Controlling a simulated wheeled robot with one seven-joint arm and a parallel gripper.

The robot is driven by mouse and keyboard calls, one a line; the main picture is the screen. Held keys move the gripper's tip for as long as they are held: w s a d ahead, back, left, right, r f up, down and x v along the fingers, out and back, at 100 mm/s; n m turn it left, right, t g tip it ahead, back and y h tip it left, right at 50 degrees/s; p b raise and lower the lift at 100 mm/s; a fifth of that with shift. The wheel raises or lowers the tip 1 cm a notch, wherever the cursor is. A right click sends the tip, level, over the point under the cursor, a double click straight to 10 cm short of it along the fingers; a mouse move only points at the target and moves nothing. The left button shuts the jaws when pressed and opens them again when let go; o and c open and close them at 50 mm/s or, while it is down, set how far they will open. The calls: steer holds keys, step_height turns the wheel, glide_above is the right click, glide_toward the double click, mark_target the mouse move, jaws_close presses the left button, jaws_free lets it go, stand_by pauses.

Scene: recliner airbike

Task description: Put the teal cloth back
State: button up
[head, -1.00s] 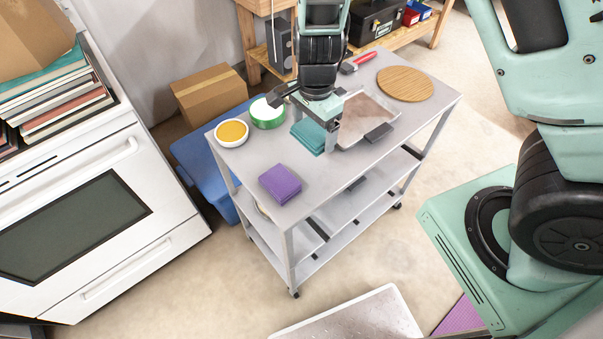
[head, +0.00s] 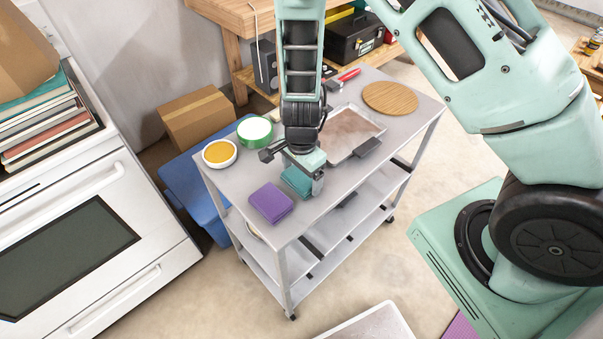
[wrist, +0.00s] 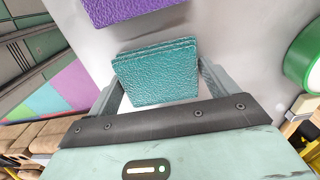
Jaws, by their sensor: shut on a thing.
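The teal cloth (head: 297,181) is a folded, textured square over the top of the grey cart, beside the folded purple cloth (head: 271,202). My gripper (head: 304,178) is over the teal cloth, shut on it. In the wrist view the teal cloth (wrist: 157,76) sits between my two fingers, one at each side edge, and the purple cloth (wrist: 125,8) lies just beyond it with a narrow gap. I cannot tell whether the teal cloth touches the cart top or hangs slightly above it. My gripper hides part of it in the head view.
The cart top (head: 335,190) also holds a metal tray (head: 352,128), a round wooden board (head: 390,98), a bowl with orange content (head: 219,153), a green roll (head: 255,131) and a red-handled tool (head: 343,78). The front right of the top is clear.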

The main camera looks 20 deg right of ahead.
mark_target(301, 175)
steer(key=shift+f, duration=0.2)
steer(key=o, duration=0.7)
steer(key=shift+r, duration=0.2)
step_height(301, 175, up, 12)
steer(key=p, duration=0.2)
steer(key=s+a+r+n, duration=0.3)
steer(key=s+r+n, duration=0.4)
steer(key=s+n, duration=0.3)
steer(key=s+a+r+n, duration=0.3)
steer(key=s+r+n, duration=0.5)
steer(key=s+n, duration=0.2)
steer(key=shift+r+n+y, duration=0.25)
steer(key=shift+n+y, duration=0.05)
steer(key=shift+n, duration=0.8)
